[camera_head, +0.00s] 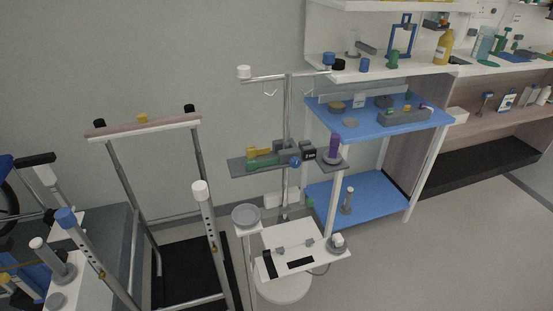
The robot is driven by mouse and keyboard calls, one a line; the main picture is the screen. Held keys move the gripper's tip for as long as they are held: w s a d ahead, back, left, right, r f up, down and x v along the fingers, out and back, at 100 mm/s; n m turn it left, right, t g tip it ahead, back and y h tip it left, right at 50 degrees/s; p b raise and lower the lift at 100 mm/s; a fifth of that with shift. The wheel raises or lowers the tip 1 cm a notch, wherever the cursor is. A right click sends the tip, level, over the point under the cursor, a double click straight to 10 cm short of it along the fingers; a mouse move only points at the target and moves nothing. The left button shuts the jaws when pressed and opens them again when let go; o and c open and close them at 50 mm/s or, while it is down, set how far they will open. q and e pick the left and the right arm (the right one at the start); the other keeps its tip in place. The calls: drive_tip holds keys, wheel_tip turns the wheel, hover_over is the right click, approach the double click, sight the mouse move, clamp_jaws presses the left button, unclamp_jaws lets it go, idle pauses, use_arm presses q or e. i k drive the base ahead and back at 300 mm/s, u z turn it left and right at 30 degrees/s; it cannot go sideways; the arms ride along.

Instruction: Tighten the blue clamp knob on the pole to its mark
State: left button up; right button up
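A small blue knob (295,160) sits on the front of a grey clamp bar or narrow shelf (239,166) that crosses the upright metal pole (288,110). A dark block (308,154) stands just right of the knob. The knob is too small here to see a mark or how far it is turned. Neither of my grippers shows in the head view, and nothing is seen touching the knob.
Yellow and green items and a purple cylinder (334,146) share the grey shelf. A white tray (325,243) and a round grey dish (246,215) sit lower. A walking frame (115,190) stands left; a blue-shelved rack (420,122) stands right. Floor is open at lower right.

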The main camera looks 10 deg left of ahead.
sight(295, 161)
drive_tip(key=z, duration=1.65)
drive_tip(key=i, duration=1.7)
drive_tip(key=u, duration=2.75)
